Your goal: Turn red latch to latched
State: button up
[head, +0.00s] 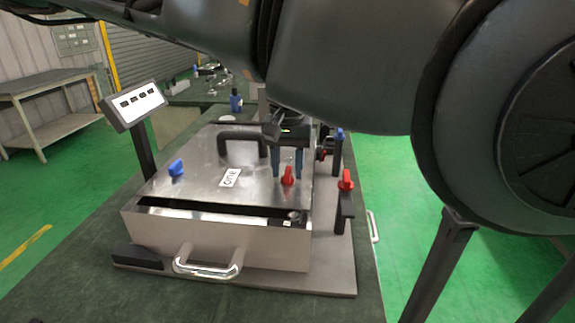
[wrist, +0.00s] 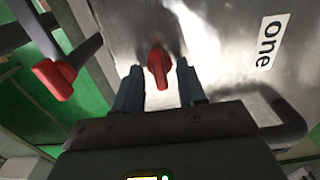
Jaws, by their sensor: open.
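The red latch (head: 288,176) sits on the right part of the box's metal lid (head: 205,190). In the wrist view the red latch (wrist: 159,66) lies between the two finger ends. My gripper (head: 287,172) is open, with its blue-grey fingers pointing down on either side of the latch. In the wrist view my gripper (wrist: 157,75) shows a gap on both sides of the red handle. I cannot tell whether either finger touches it. A second red knob (head: 346,180) stands on a dark post to the right of the box, and also shows in the wrist view (wrist: 54,78).
A blue latch (head: 176,167) is at the lid's left. A black handle (head: 240,138) rises at the back of the lid, close to my gripper. A panel (head: 138,103) stands at the left. A silver handle (head: 208,266) is on the box front.

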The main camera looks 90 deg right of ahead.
grip_shut()
jog(key=shift+r+m, duration=0.1)
jog(key=shift+m, duration=0.2)
dwell(0.3)
jog(key=m+p, duration=0.2)
jog(key=m, duration=0.1)
jog(key=shift+s+m+p, duration=0.1)
jog(key=shift+m+p, duration=0.2)
jog(key=shift+p, duration=0.05)
jog(key=m+p, duration=0.1)
jog(key=m, duration=0.3)
jog(key=shift+m+p, duration=0.3)
jog(key=m, duration=0.9)
